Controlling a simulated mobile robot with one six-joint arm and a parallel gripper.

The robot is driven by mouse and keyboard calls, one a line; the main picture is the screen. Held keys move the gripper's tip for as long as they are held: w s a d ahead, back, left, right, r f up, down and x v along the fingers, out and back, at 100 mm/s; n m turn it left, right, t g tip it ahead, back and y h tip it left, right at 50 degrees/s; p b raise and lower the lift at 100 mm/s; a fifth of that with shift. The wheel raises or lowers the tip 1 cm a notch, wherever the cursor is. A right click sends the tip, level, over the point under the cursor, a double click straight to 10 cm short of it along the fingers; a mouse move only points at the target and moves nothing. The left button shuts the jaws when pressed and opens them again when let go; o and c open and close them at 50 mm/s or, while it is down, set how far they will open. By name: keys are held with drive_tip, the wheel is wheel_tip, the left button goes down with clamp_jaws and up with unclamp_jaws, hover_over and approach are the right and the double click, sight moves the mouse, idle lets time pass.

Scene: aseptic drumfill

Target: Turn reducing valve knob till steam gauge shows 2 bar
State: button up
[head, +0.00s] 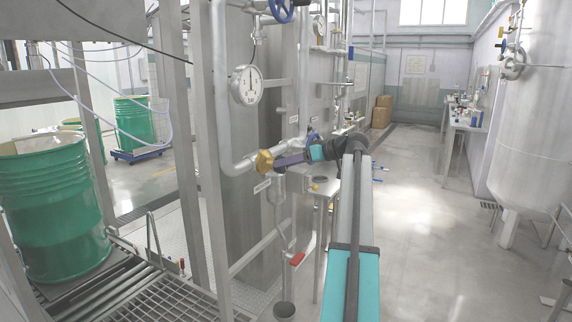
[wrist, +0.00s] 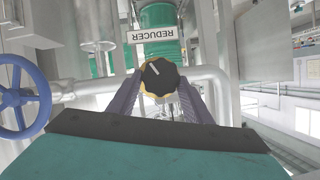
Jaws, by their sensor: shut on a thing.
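The reducing valve knob (wrist: 158,74) is black and ribbed with a white pointer line, and sits on a brass-yellow body. A plate reading "REDUCER" (wrist: 156,33) is beside it in the wrist view. My gripper (wrist: 160,92) is shut on the knob, one finger on each side. In the head view my gripper (head: 285,160) reaches left to the brass valve (head: 264,161) on the steam pipe; the knob is hidden there. The steam gauge (head: 246,85) is a round white dial above the valve. Its needle stands near upright, but the numbers are too small to read.
Blue handwheels (head: 281,9) and (wrist: 20,100) sit on the pipes close by. A red-handled valve (head: 297,258) hangs below. Grey pipes (head: 222,90) and a steel frame (head: 210,200) stand left of my arm. The floor (head: 430,220) to the right is clear.

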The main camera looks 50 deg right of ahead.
drive_tip(key=o, duration=1.1)
drive_tip(key=shift+c, duration=0.2)
drive_tip(key=shift+s, duration=0.2)
drive_tip(key=b+v, duration=0.2)
drive_tip(key=v, duration=1.1)
drive_tip(key=shift+s+d, duration=0.15)
drive_tip(key=shift+s, duration=0.1)
